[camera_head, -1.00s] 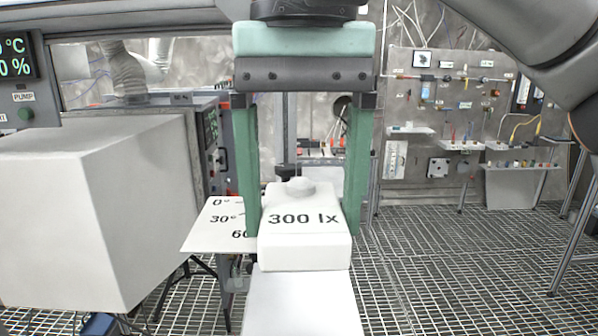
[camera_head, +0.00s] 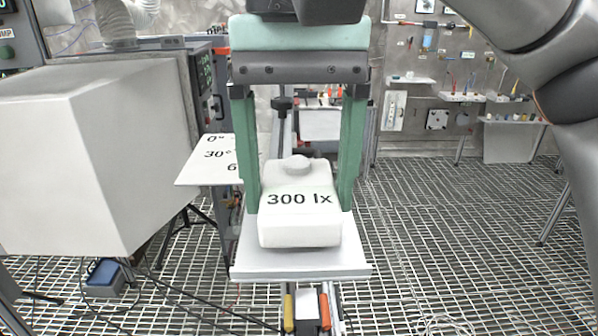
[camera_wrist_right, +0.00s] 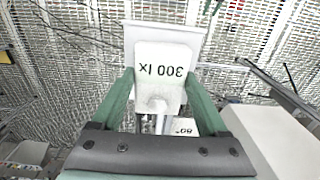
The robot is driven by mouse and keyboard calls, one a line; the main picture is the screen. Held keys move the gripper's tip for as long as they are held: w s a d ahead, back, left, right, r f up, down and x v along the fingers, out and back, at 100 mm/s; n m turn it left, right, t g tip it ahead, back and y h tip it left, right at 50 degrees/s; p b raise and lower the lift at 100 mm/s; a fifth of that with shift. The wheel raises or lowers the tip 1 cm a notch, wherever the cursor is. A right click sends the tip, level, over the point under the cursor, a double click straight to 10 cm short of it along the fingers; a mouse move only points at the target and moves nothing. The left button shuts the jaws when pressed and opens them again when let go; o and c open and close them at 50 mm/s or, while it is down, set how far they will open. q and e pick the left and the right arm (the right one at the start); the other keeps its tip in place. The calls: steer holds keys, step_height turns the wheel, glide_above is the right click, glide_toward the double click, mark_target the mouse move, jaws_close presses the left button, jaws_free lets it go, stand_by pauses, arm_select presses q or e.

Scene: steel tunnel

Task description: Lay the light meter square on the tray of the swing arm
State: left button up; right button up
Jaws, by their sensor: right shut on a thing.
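The light meter (camera_head: 299,229) is a white block with a round knob on top and "300 lx" on its face. My right gripper (camera_head: 301,207) is shut on it, one green finger on each side. The white tray (camera_head: 300,271) of the swing arm lies below and around the meter in the head view. The meter looks roughly square to the tray; whether it touches the tray cannot be told. In the right wrist view the meter (camera_wrist_right: 163,72) sits between the fingers over the tray (camera_wrist_right: 130,40). My left gripper is not in view.
A white angle plate (camera_head: 207,172) marked 0°, 30° stands left of the gripper. A large pale box (camera_head: 90,150) fills the left. Orange and yellow pieces (camera_head: 289,312) show below the tray. Grating floor on the right is mostly open.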

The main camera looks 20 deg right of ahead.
mark_target(299, 190)
steer(key=shift+f, duration=0.45)
steer(key=o, duration=1.4)
step_height(299, 190, up, 8)
steer(key=shift+p, duration=1.25)
steer(key=shift+r, duration=2.25)
